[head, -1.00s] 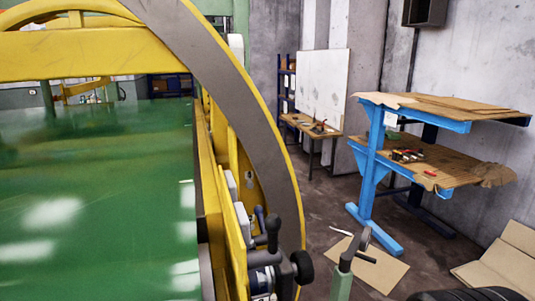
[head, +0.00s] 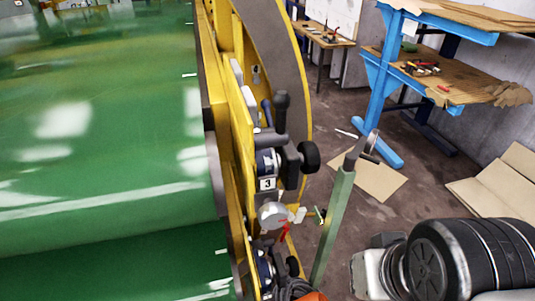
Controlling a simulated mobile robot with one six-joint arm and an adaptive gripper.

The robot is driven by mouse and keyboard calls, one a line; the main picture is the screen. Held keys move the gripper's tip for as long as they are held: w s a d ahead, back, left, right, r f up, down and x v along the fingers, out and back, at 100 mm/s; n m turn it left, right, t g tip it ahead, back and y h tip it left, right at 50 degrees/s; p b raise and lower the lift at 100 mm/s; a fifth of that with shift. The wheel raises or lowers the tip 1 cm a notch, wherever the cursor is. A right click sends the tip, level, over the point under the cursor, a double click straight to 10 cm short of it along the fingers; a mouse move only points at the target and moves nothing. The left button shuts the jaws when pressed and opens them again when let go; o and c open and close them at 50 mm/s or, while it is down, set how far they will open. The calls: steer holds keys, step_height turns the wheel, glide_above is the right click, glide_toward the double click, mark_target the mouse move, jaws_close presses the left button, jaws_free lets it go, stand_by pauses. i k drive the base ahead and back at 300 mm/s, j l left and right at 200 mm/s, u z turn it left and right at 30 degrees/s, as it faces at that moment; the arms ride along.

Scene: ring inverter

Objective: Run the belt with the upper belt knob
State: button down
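The wide green belt (head: 90,150) fills the left of the head view, beside a yellow machine frame (head: 215,90). On the frame's outer side is an upper control unit with a label "3" (head: 267,184). It has a black round knob (head: 309,157) on its right and a black upright lever (head: 282,115) on top. A second, lower unit with a dark knob (head: 292,267) is partly cut off at the bottom edge. I cannot tell for certain which part is the upper belt knob. My gripper is not in view.
A green post (head: 335,225) with a dark handle stands right of the controls. A black ribbed cylinder (head: 480,262) fills the lower right. A blue workbench (head: 380,90) stands behind, with cardboard (head: 370,180) on the floor.

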mark_target(310, 163)
steer(key=k, duration=0.6)
steer(key=u, duration=0.4)
steer(key=l+u, duration=0.15)
steer(key=u, duration=0.2)
steer(key=i+l+u, duration=0.1)
steer(key=u, duration=0.3)
steer(key=l+u, duration=0.1)
steer(key=u, duration=0.25)
steer(key=i+l, duration=0.1)
steer(key=l, duration=0.65)
steer(key=i+l, duration=0.1)
steer(key=l, duration=0.65)
